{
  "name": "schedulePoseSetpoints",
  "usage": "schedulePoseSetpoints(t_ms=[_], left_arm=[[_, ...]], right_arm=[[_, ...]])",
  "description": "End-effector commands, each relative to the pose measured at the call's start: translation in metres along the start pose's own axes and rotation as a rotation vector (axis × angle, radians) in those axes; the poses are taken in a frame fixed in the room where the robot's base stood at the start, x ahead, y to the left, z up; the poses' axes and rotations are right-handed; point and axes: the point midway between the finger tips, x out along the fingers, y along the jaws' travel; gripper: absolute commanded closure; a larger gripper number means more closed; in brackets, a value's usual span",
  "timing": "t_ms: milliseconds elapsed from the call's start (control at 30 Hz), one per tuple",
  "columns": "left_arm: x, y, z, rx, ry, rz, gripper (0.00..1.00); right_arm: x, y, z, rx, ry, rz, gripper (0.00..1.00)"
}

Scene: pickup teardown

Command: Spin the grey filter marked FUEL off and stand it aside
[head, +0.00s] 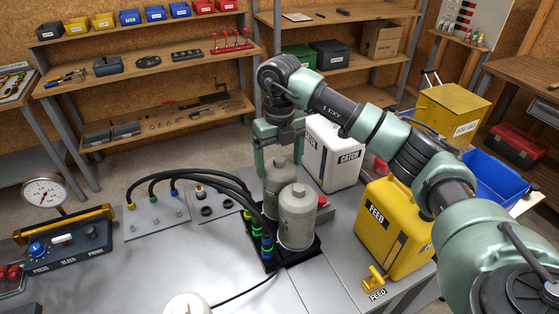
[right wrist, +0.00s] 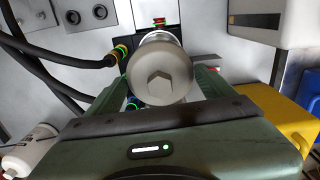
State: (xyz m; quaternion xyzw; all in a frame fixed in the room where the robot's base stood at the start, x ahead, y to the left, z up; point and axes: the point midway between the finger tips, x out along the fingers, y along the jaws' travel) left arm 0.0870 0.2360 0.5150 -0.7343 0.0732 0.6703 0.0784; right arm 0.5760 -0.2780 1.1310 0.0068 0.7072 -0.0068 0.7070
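Two grey filters stand upright side by side on the black block: a rear one (head: 279,176) and a front one (head: 297,218). I cannot read FUEL on either. My right gripper (head: 277,150) reaches down over the rear filter, with one finger on each side of it. In the right wrist view the rear filter's hex-topped end (right wrist: 160,75) lies between the fingers of my right gripper (right wrist: 163,88). Whether the fingers press on it is not clear. The front filter is hidden there by the gripper body. My left gripper is not in view.
Black hoses (head: 190,177) with coloured collars run left of the filters. The white CATCH jug (head: 331,153) and yellow FEED jug (head: 390,230) stand to the right. A pale round canister (head: 187,304) is at the bottom edge.

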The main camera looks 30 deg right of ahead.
Motion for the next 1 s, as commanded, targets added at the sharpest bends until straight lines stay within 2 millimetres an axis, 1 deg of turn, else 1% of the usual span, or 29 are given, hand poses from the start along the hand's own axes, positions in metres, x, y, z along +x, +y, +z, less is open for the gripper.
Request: schedulePoseSetpoints(t_ms=[133,233,1000], left_arm=[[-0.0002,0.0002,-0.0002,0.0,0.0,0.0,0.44],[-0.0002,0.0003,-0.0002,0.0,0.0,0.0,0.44],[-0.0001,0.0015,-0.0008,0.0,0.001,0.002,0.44]], right_arm=[[-0.0018,-0.0001,0.0007,-0.035,-0.003,0.0,0.81],[-0.0021,-0.0008,0.0009,-0.184,-0.004,-0.002,0.81],[-0.0017,-0.0009,0.0014,-1.834,-0.003,-0.005,0.81]])
